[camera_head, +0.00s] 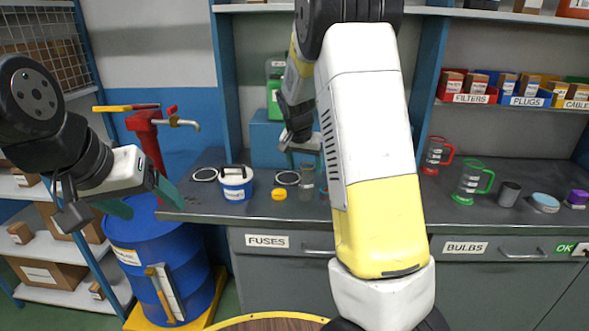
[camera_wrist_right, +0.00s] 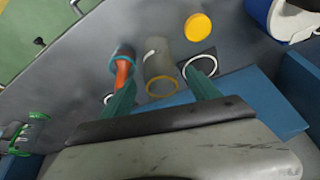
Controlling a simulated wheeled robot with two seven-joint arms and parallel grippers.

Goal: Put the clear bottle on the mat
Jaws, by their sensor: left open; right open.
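The clear bottle (camera_head: 306,184) stands on the grey counter; it also shows in the right wrist view (camera_wrist_right: 158,62), with a yellowish ring at its near end. My right gripper (camera_wrist_right: 160,78) is open, its two green fingers on either side of the bottle in that picture, with no visible contact. In the head view my right gripper (camera_head: 303,150) is above the bottle, partly hidden by its own arm. My left gripper (camera_head: 143,200) is open and empty by the counter's left end.
A yellow lid (camera_head: 279,194) and a white-and-blue tub (camera_head: 236,182) stand left of the bottle. Another white ring (camera_head: 204,174) lies farther left. A blue block (camera_head: 265,140) is behind. Red (camera_head: 435,155) and green (camera_head: 471,182) handled jugs stand to the right.

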